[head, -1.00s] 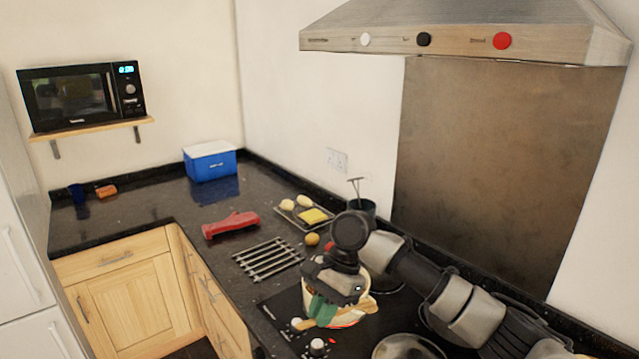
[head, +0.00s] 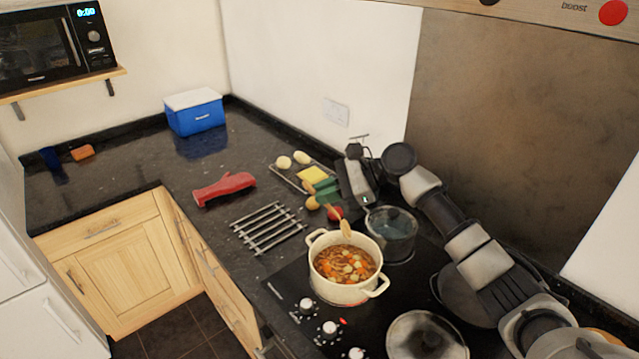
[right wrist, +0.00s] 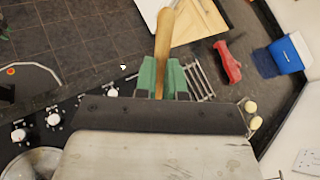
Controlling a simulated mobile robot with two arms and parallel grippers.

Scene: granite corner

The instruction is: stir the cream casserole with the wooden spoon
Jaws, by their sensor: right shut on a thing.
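The cream casserole (head: 332,289) stands on the hob in the head view, open, with orange and brown stew inside. The wooden spoon (head: 346,229) has its bowl end above the casserole's back rim; I cannot tell whether it touches. My right gripper (head: 326,191), with green fingers, is shut on the spoon's handle, behind the casserole and clear of it. In the right wrist view the handle (right wrist: 164,45) sticks out from between the green fingers (right wrist: 163,76). My left gripper is not in view.
A glass-lidded pot (head: 391,232) stands right of the casserole. A blue cool box (head: 195,115) stands further back.

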